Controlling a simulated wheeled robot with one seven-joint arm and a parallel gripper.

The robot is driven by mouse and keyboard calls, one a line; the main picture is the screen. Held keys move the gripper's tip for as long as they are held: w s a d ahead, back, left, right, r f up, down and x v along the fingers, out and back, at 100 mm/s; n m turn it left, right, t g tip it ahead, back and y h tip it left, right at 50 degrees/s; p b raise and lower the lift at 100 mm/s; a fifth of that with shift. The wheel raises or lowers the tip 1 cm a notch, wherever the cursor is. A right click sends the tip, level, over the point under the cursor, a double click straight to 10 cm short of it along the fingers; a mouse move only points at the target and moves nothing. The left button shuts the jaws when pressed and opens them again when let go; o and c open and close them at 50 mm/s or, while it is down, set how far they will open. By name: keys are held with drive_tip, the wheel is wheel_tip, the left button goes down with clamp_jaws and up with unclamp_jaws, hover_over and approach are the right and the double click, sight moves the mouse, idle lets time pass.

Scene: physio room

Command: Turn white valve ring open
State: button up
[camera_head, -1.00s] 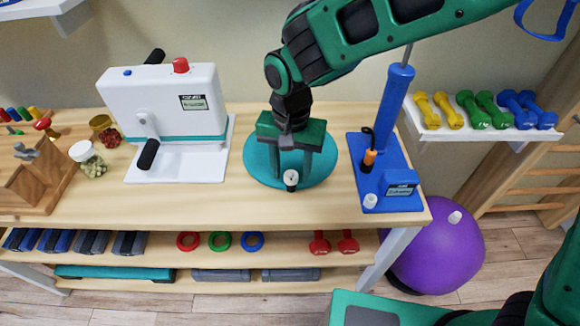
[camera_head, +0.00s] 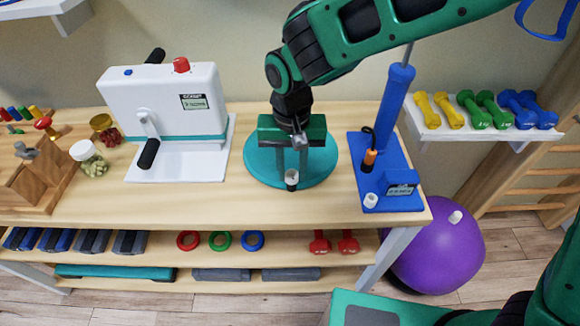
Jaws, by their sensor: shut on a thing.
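The white valve ring (camera_head: 291,174) sits on a short dark valve stem at the near edge of a round teal cushion (camera_head: 262,172) on the wooden bench. My gripper (camera_head: 291,173) points down over the cushion, its two grey fingers close together. It is shut on the white valve ring. The fingers partly hide the ring, so its turned angle cannot be read.
A blue pump stand (camera_head: 388,175) is close on the right. A white crank machine (camera_head: 168,105) stands on the left. The bench (camera_head: 230,207) is bare in front of the cushion. Dumbbells (camera_head: 488,113) lie on the right wall shelf.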

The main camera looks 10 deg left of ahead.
drive_tip(key=n, duration=0.4)
drive_tip(key=shift+n, duration=1.8)
drive_tip(key=o, duration=1)
drive_tip(key=shift+o, duration=0.2)
